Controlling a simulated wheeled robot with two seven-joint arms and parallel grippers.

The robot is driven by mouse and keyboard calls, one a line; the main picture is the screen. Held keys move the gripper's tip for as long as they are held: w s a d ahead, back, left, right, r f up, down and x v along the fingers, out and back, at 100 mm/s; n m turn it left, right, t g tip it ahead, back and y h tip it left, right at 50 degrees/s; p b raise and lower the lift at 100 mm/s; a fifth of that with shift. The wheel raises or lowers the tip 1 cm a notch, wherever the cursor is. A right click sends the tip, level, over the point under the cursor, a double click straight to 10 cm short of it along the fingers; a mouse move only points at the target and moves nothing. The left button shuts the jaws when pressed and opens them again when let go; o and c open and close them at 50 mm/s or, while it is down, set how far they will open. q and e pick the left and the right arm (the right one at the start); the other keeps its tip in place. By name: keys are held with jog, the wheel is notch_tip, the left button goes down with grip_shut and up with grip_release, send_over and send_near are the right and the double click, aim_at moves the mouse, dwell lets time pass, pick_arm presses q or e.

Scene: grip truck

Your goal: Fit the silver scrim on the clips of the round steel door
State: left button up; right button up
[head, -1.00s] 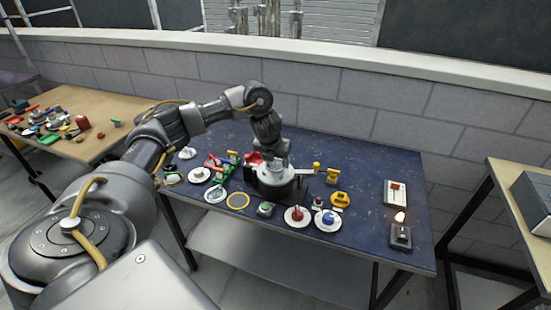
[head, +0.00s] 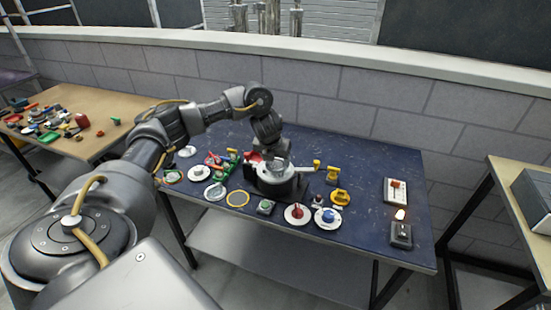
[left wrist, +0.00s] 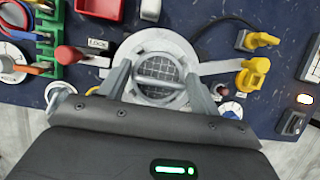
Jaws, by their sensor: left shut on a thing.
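My left gripper (left wrist: 160,88) is shut on the silver scrim (left wrist: 157,70), a round disc with a dark mesh face and a pale rim, between its two fingers in the left wrist view. The round steel door (left wrist: 178,38) is a pale disc behind and around the scrim; it also shows in the head view (head: 283,177), on a dark base under the gripper (head: 277,160). The scrim lies over the door in the wrist view; I cannot tell whether they touch. The clips are too small or hidden to make out. My right gripper is not in view.
The dark blue table (head: 365,240) is crowded around the door. A yellow handle (left wrist: 255,73) and a red knob (left wrist: 66,55) stand at its sides. A yellow ring (head: 238,199), red (head: 297,214) and blue (head: 329,216) knobs on white discs, and a lamp box (head: 401,233) lie nearby.

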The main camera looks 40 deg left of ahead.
pick_arm(q)
jog(key=shift+f, duration=0.65)
dwell(1.3)
jog(key=o, duration=1.3)
notch_tip(320, 180, up, 8)
jog(key=p, duration=0.6)
jog(key=shift+f+p, duration=0.2)
jog(key=shift+p, duration=0.1)
jog(key=shift+d+f, duration=0.1)
